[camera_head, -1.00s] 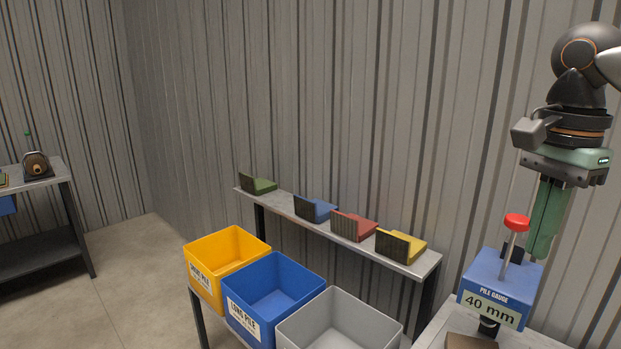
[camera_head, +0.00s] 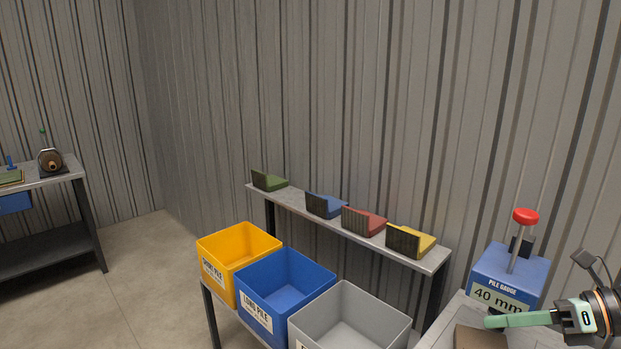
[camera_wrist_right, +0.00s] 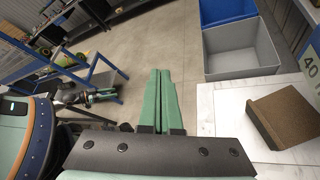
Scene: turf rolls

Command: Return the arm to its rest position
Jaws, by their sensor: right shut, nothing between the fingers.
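My right gripper (camera_head: 490,321) shows at the lower right of the head view, with its green fingers pointing left. It is in front of the blue pile gauge (camera_head: 510,277), which has a red knob and reads 40 mm. In the right wrist view the two green fingers (camera_wrist_right: 162,75) lie side by side, shut and empty. They are over the floor, left of the white table top (camera_wrist_right: 225,110). My left gripper is not in the head view. A green-and-black gripper part at the left of the wrist view is too small to read.
Yellow (camera_head: 240,249), blue (camera_head: 287,282) and grey bins (camera_head: 350,318) stand in a row. Behind them a narrow shelf (camera_head: 292,206) holds several coloured samples. A brown block (camera_wrist_right: 285,116) lies on the white table. Another bench (camera_head: 76,171) stands at the far left.

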